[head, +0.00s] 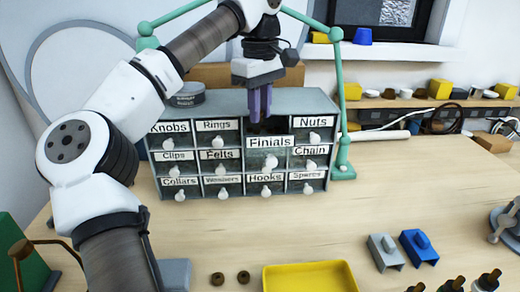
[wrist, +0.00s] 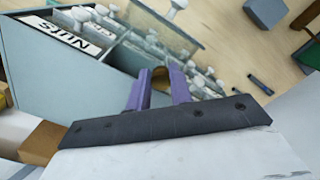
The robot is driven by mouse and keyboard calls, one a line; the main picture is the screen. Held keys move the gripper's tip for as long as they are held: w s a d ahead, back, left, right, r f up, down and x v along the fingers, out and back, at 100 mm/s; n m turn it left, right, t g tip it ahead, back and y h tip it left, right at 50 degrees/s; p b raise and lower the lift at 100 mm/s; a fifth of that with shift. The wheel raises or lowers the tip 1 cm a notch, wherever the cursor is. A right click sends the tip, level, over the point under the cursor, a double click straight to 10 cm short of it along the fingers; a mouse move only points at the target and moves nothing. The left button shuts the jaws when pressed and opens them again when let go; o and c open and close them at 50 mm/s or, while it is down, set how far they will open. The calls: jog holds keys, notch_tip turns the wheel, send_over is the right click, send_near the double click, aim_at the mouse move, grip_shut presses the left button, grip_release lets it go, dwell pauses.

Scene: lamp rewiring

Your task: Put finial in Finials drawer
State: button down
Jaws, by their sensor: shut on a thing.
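My gripper (head: 260,103) points down over the top front of the grey drawer cabinet (head: 320,100), with its purple fingers just above the Finials drawer (head: 269,160). That drawer stands pulled out, with a dark gap behind its label. In the wrist view my gripper (wrist: 160,92) is shut on a small brass-brown piece, the finial (wrist: 160,74), showing between the fingers. Its lower part is hidden. In the head view the fingers hide the finial. The cabinet also shows in the wrist view (wrist: 75,80), with the Nuts label and clear drawer fronts with white knobs.
A round grey tin (head: 187,96) sits on the cabinet top at left. A green lamp arm (head: 341,110) stands close at the cabinet's right. A yellow tray (head: 310,277), grey block (head: 385,252) and blue block (head: 419,247) lie in front.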

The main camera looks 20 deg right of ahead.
jog(key=shift+f, duration=3.65)
jog(key=c, duration=1.5)
grip_release()
jog(key=shift+f, duration=0.15)
jog(key=shift+c, duration=0.2)
notch_tip(320, 180, up, 12)
jog(key=p, duration=0.9)
